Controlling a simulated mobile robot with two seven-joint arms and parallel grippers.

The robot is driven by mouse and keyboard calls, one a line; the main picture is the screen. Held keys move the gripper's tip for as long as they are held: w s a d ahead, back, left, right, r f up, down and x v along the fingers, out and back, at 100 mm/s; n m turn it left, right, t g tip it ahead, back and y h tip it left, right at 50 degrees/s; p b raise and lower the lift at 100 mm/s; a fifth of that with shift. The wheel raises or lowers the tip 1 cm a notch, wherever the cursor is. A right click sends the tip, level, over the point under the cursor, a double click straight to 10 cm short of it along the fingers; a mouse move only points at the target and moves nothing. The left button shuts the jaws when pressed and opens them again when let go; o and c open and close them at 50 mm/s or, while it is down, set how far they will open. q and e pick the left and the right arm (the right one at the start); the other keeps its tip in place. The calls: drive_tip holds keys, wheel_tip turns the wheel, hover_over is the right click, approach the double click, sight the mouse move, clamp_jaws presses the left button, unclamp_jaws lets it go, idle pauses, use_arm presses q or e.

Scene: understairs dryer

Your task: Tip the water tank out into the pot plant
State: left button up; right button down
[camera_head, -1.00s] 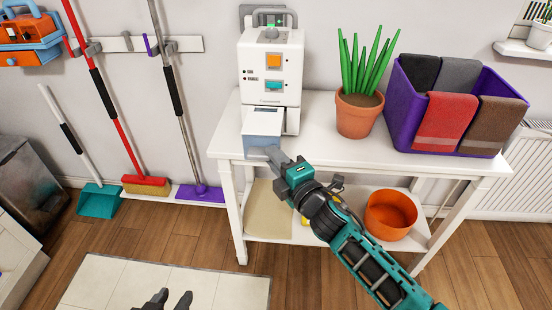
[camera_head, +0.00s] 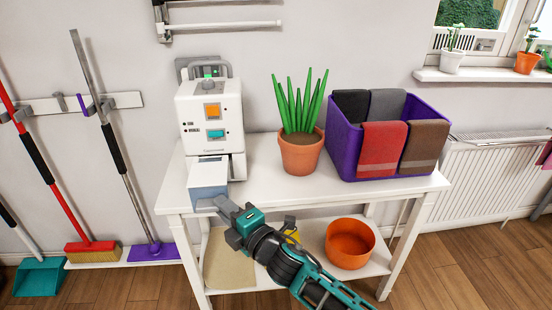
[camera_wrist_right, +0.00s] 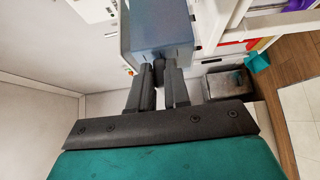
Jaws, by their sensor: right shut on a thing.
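The water tank (camera_head: 207,196) is a blue-grey box that juts out of the front of the white dehumidifier-like machine (camera_head: 203,112), over the table's front edge. My right gripper (camera_head: 212,204) is shut on the tank's front; the wrist view shows both fingers (camera_wrist_right: 160,85) at the tank (camera_wrist_right: 160,35). How far the tank still sits inside the machine is hard to tell. The pot plant (camera_head: 300,152), spiky green leaves in a terracotta pot, stands upright on the table right of the machine. My left gripper is not in view.
The white table (camera_head: 265,190) also bears a purple bin (camera_head: 345,150) with folded towels. On its lower shelf is an orange bowl (camera_head: 350,245). A red broom (camera_head: 92,250) and other cleaning tools stand at left. A radiator (camera_head: 490,180) is at right.

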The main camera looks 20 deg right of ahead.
drive_tip(key=shift+r, duration=0.25)
